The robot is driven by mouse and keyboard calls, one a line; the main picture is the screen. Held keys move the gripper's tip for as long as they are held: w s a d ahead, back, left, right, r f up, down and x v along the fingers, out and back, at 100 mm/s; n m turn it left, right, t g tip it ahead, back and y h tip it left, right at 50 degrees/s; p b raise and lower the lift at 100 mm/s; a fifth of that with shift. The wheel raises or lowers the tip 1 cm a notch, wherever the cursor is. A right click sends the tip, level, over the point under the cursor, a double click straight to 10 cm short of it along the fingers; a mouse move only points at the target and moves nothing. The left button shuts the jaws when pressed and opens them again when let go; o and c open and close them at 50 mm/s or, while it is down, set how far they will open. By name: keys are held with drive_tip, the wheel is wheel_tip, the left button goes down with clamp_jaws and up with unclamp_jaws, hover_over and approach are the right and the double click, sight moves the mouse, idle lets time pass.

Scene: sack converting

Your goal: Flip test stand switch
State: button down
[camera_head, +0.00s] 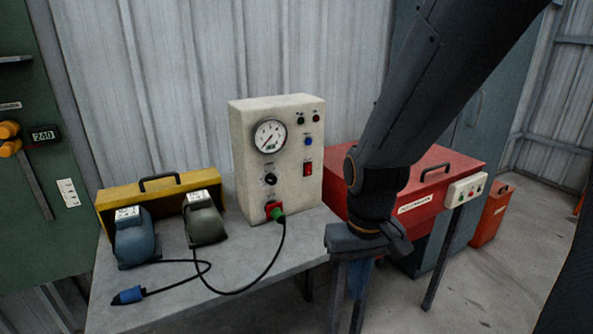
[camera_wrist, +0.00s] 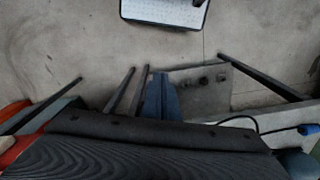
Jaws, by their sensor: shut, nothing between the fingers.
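The test stand (camera_head: 280,160) is a cream box with a round gauge, standing upright at the back of the grey table (camera_head: 200,293). A red rocker switch (camera_head: 308,169) sits on the right of its front face, below a blue button. A green plug with a black cable is in the red socket (camera_head: 274,211) low on the face. My gripper (camera_head: 347,325) hangs pointing down, to the right of the table and nearer than the stand, apart from the switch. Its fingers (camera_wrist: 160,97) show shut and empty in the wrist view. The switch is not visible in the wrist view.
Two motor-like units, blue (camera_head: 136,240) and green (camera_head: 204,220), stand on the table's left by a yellow case (camera_head: 160,190). A blue connector (camera_head: 128,296) lies near the front edge. A red cabinet (camera_head: 440,168) with a button box (camera_head: 467,189) stands at the right.

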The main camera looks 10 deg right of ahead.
idle(0.3)
drive_tip(key=w+d+f+m+t+b, duration=0.1)
drive_tip(key=w+d+f+m+t, duration=0.1)
drive_tip(key=w, duration=0.4)
drive_tip(key=w+d+f+m+t+b, duration=0.1)
drive_tip(key=w+d+f+m+t, duration=0.15)
drive_tip(key=w, duration=0.35)
drive_tip(key=w+r+m+t+y, duration=0.1)
drive_tip(key=w+m+t, duration=0.1)
drive_tip(key=w+t, duration=0.1)
drive_tip(key=w+r+m+t+y+b, duration=0.1)
drive_tip(key=w+m+t, duration=0.1)
drive_tip(key=w+t, duration=0.1)
drive_tip(key=w+r+m+t+y+b, duration=0.1)
drive_tip(key=w+m+t, duration=0.1)
drive_tip(key=w, duration=0.3)
drive_tip(key=shift+w+d+r+t, duration=0.25)
drive_tip(key=shift+d+r+t, duration=0.1)
drive_tip(key=shift+t, duration=0.3)
drive_tip(key=r+m+t+y, duration=0.1)
drive_tip(key=r, duration=0.1)
drive_tip(key=s+r+m+t+y+b, duration=0.1)
drive_tip(key=r+t, duration=0.1)
drive_tip(key=r+m+t+y, duration=0.1)
drive_tip(key=m, duration=0.1)
drive_tip(key=shift+s+a+r, duration=0.15)
drive_tip(key=shift+a+r, duration=0.1)
drive_tip(key=shift+r, duration=0.15)
